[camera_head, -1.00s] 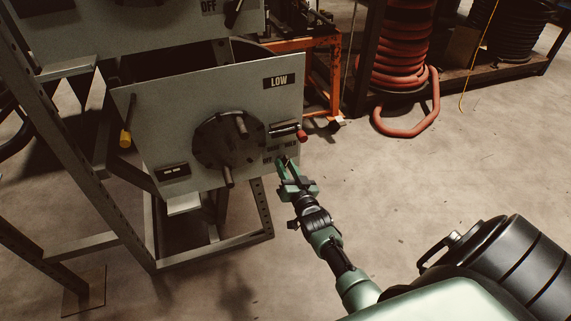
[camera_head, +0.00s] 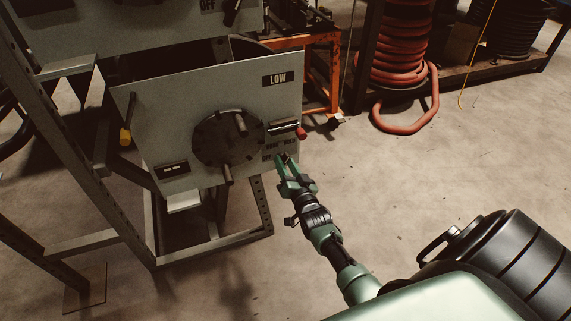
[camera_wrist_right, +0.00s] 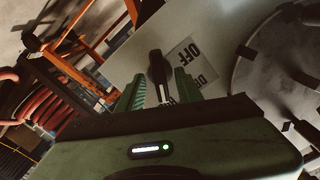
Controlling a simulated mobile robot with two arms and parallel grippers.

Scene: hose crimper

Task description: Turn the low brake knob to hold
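The panel labelled LOW (camera_head: 210,100) stands at the centre left of the head view. Its brake knob (camera_wrist_right: 157,68) is a black handle in the wrist view, beside a white label with OFF and part of another word. In the head view the knob is mostly hidden by my right gripper, at the panel's lower right corner under small lettering that seems to include HOLD. My right gripper (camera_head: 287,168) has its green fingers (camera_wrist_right: 160,92) on both sides of the knob, with small gaps showing, so it looks open around it. Which mark the knob points to is unclear. My left gripper is out of view.
A large round dark handwheel (camera_head: 222,138) with projecting handles sits left of the knob. A red-tipped lever (camera_head: 301,134) is just above the gripper. A yellow-tipped lever (camera_head: 125,136) is on the left. The floor to the right is clear up to the red hose coil (camera_head: 402,60).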

